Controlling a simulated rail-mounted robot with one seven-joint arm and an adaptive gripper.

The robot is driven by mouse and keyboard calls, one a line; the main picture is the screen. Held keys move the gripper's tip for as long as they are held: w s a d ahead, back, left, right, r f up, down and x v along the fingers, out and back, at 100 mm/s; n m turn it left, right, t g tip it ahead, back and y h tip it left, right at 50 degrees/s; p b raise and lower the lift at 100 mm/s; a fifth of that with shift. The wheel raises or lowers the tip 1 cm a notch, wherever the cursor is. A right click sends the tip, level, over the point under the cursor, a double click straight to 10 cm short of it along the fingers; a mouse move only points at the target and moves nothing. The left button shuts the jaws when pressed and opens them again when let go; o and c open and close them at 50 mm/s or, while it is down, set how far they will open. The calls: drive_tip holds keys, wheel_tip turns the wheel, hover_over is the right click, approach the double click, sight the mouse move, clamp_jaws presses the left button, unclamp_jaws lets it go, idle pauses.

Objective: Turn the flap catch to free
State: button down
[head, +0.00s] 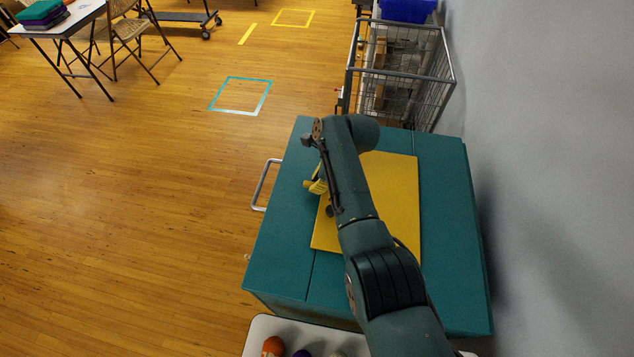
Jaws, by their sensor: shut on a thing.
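A teal chest (446,210) stands against the wall, with a yellow panel (397,200) on its top. My arm reaches over the chest from the lower right and bends down near the panel's left edge. A small yellow piece (315,186), which looks like the flap catch, shows beside the arm there. My gripper (323,188) is at this piece and shut on it. The arm hides most of the gripper, and its fingertips are not clear. Which way the catch is turned cannot be told.
A metal handle (265,185) sticks out from the chest's left side. A wire cart (400,70) with a blue bin (406,10) stands behind the chest. A white tray (262,326) with several balls is in front. The wooden floor to the left is mostly clear.

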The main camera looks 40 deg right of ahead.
drive_tip(key=f+n+b, duration=0.1)
drive_tip(key=b, duration=0.4)
drive_tip(key=shift+f+n+y, duration=0.15)
drive_tip(key=shift+n+y, duration=0.15)
drive_tip(key=b, duration=0.3)
drive_tip(key=shift+n+g, duration=0.3)
drive_tip(key=shift+n, duration=0.1)
drive_tip(key=shift+r+n+b, duration=0.3)
drive_tip(key=shift+b, duration=0.3)
drive_tip(key=shift+r+y, duration=0.15)
drive_tip(key=shift+y, duration=0.15)
drive_tip(key=c, duration=1)
unclamp_jaws()
drive_tip(key=shift+c, duration=0.2)
drive_tip(key=shift+r, duration=0.1)
